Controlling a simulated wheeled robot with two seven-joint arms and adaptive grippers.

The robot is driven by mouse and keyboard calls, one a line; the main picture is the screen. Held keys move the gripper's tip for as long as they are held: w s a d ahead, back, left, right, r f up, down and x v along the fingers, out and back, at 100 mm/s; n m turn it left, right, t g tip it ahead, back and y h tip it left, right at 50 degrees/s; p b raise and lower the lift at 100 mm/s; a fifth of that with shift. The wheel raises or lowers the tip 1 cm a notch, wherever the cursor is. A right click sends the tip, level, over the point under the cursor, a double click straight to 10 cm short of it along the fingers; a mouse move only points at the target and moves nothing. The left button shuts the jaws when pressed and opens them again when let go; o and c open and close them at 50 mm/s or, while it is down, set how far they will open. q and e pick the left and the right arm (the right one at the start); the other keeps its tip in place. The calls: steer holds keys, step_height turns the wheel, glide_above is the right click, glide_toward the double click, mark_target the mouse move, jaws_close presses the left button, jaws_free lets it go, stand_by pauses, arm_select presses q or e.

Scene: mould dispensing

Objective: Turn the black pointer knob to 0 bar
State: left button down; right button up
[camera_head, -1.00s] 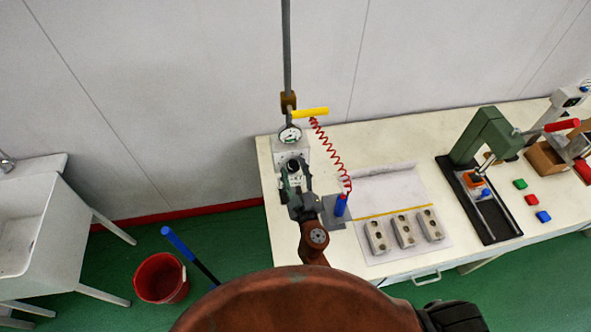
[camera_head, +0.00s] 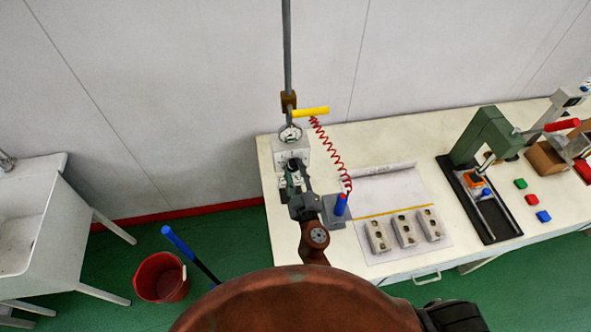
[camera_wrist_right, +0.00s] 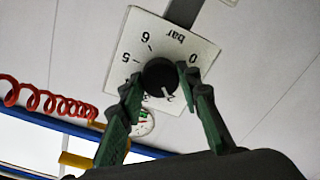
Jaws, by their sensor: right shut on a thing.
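The black pointer knob (camera_wrist_right: 158,74) sits on a white dial plate (camera_wrist_right: 128,55) in the right wrist view. The plate appears upside down, with "bar", 0, 5 and 6 readable; the other marks are partly covered. A short pale mark on the knob points to the lower right of that picture, away from the 0; its exact reading is unclear. My right gripper (camera_wrist_right: 166,88) is shut on the knob, a finger on each side. In the head view my right gripper (camera_head: 294,168) reaches the regulator box (camera_head: 291,150) below the round gauge (camera_head: 290,133) and mostly hides the knob.
A yellow lever (camera_head: 311,111) and a coiled red hose (camera_head: 330,150) are close to the right of the regulator. Grey moulds (camera_head: 404,231) and a green press (camera_head: 485,137) are farther right on the table (camera_head: 385,135).

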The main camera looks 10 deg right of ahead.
steer(key=n, duration=0.4)
steer(key=shift+n+p, duration=0.35)
steer(key=shift+n, duration=0.05)
steer(key=n, duration=0.3)
steer(key=shift+n+p, duration=0.3)
steer(key=shift+p, duration=0.1)
steer(key=n+p, duration=0.1)
steer(key=n, duration=0.3)
steer(key=n+p, duration=0.1)
steer(key=n, duration=0.3)
steer(key=shift+f+h+p, duration=0.1)
steer(key=shift+h+p, duration=0.2)
steer(key=shift+p, duration=0.1)
steer(key=shift+n+g, duration=0.3)
steer(key=shift+n, duration=0.1)
steer(key=o, duration=1.2)
steer(key=shift+c, duration=0.2)
steer(key=shift+s, duration=0.1)
